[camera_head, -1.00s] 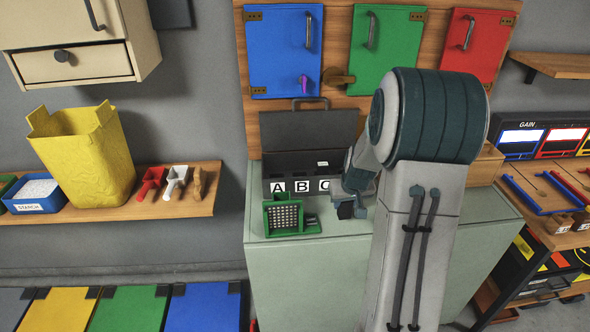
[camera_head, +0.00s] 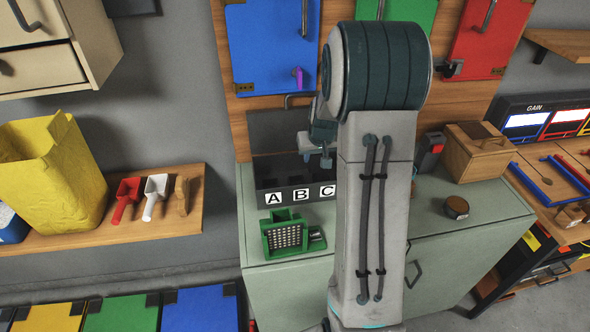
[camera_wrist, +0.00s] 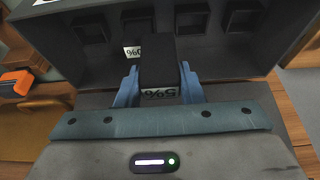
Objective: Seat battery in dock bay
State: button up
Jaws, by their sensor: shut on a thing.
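My gripper (camera_wrist: 160,85) is shut on a black battery (camera_wrist: 160,50), a finger on each side. The battery carries a white label with a percent sign, upside down in the wrist view. The dark dock (camera_wrist: 275,45) is beyond it, with several square openings in a row. In the head view the dock (camera_head: 256,186) bears letters A, B and C. My gripper (camera_head: 320,160) is above its right part near C, partly hidden by my arm. Whether the battery has entered a bay cannot be told.
A green grid-faced holder (camera_head: 284,236) stands in front of the dock on the green cabinet (camera_head: 270,275). A wooden box (camera_head: 474,150), a dark red-marked device (camera_head: 428,150) and a round brown tin (camera_head: 456,207) stand to the right. The cabinet top between them is clear.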

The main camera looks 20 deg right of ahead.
jog(key=w+a+f, duration=0.1)
jog(key=a+f, duration=0.1)
jog(key=a, duration=0.1)
jog(key=w+a+f+p, duration=0.1)
jog(key=shift+w+a+f, duration=0.25)
jog(key=shift+w+a, duration=0.05)
jog(key=shift+w, duration=0.05)
jog(key=shift+c, duration=1)
notch_tip(320, 180, down, 4)
jog(key=shift+r+p, duration=0.15)
jog(key=shift+p, duration=0.25)
jog(key=shift+f+b, duration=0.3)
jog(key=shift+b, duration=0.05)
jog(key=o, duration=1.2)
jog(key=shift+r, duration=0.1)
